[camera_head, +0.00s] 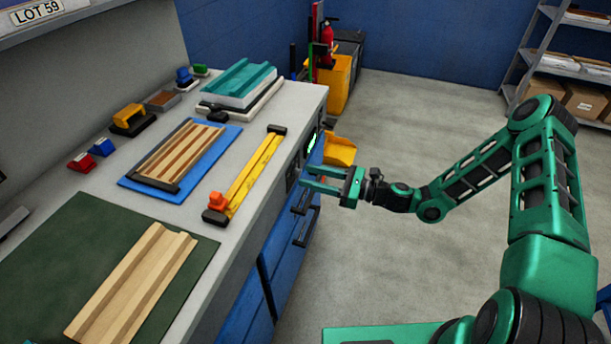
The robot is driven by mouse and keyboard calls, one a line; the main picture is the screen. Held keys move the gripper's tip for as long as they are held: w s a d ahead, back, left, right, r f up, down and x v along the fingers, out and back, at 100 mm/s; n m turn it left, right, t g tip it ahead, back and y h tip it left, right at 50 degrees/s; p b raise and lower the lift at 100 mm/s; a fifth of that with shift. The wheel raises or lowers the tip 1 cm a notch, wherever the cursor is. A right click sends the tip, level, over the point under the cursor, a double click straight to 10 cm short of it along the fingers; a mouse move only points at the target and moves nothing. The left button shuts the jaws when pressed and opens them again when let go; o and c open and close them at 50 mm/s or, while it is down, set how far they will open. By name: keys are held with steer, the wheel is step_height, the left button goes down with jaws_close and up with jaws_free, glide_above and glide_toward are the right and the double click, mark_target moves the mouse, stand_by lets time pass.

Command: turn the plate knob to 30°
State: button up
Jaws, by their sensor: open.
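The front face of the bench carries a dark control panel (292,176) with a small lit green display (311,141) near its far end. I cannot make out the plate knob clearly; it is too small or hidden near my gripper's fingers. My gripper (307,176) is open and empty. Its two green fingers point left at the bench front, beside the dark panel and just above the blue drawers' handles. I cannot tell whether the fingertips touch the panel.
The bench top (205,205) holds a yellow clamp bar (250,175), wooden strips on a blue mat (140,187), and a wooden panel (135,285) on a green mat (50,245). Dark handles (307,227) stick out from the blue drawers. Yellow bins stand beyond; the floor right is open.

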steer(key=shift+x, duration=1.05)
jaws_close()
